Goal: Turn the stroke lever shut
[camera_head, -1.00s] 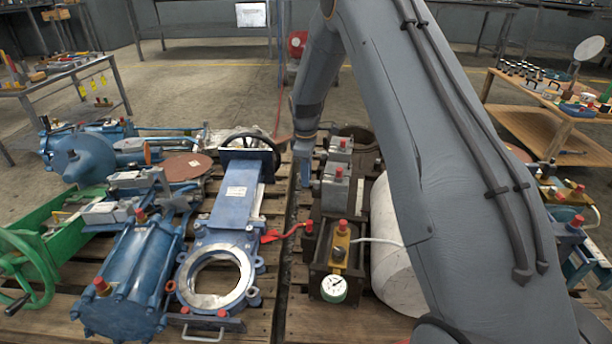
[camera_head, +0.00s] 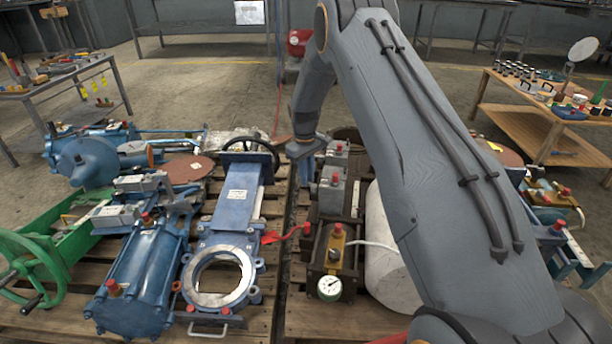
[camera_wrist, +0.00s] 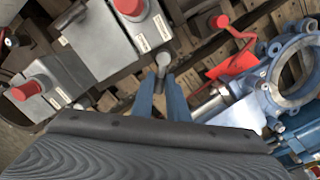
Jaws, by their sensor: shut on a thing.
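In the wrist view, my gripper's two blue fingers (camera_wrist: 162,100) are closed around a slim grey rod with a round pale end (camera_wrist: 163,60). It appears to be the stroke lever; its lower part is hidden between the fingers. In the head view, my gripper (camera_head: 305,182) is low beside the grey boxes with red caps, and the rod cannot be made out there. A separate red lever (camera_head: 285,234) lies nearer, between the blue valve and the gauge block; it also shows in the wrist view (camera_wrist: 232,62), apart from my fingers.
A blue gate valve (camera_head: 238,205) with a black handwheel (camera_head: 250,150) lies left of my gripper. Grey boxes (camera_head: 331,190), a gauge (camera_head: 330,287) and a white cylinder (camera_head: 388,255) crowd the right pallet. A green handwheel (camera_head: 50,262) stands far left.

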